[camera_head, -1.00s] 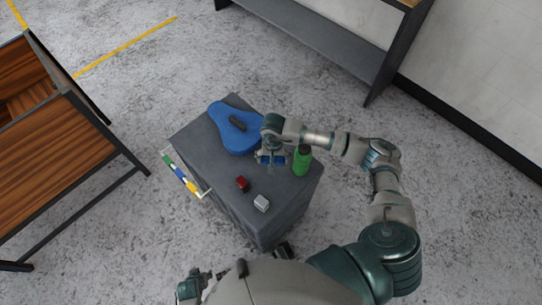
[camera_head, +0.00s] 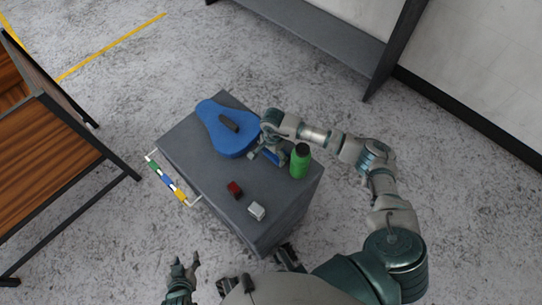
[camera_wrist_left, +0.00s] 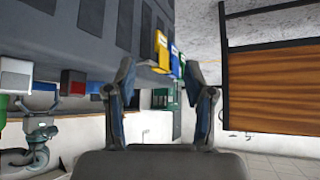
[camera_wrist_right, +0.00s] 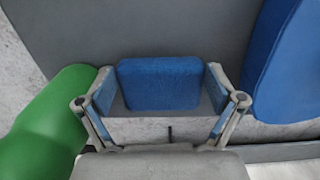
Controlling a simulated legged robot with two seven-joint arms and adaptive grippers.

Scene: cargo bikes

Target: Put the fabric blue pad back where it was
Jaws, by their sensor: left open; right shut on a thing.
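The blue fabric pad (camera_wrist_right: 160,83) is a small, rounded block between the fingers of my right gripper (camera_wrist_right: 160,100). My right gripper is shut on it. In the head view the pad (camera_head: 271,157) is over the grey cabinet top (camera_head: 205,170), between the blue saddle-shaped object and the green bottle. I cannot tell whether the pad touches the top. My left gripper (camera_head: 183,265) is open and empty, low in the head view in front of the cabinet. Its spread fingers show in the left wrist view (camera_wrist_left: 160,80).
The blue saddle-shaped object (camera_head: 225,135) and green bottle (camera_head: 300,161) flank my right gripper closely. A red block (camera_head: 235,189) and a white block (camera_head: 257,211) lie near the front. A rail with coloured pieces (camera_head: 168,181) is on the cabinet's left side. A wooden bench (camera_head: 50,170) stands left.

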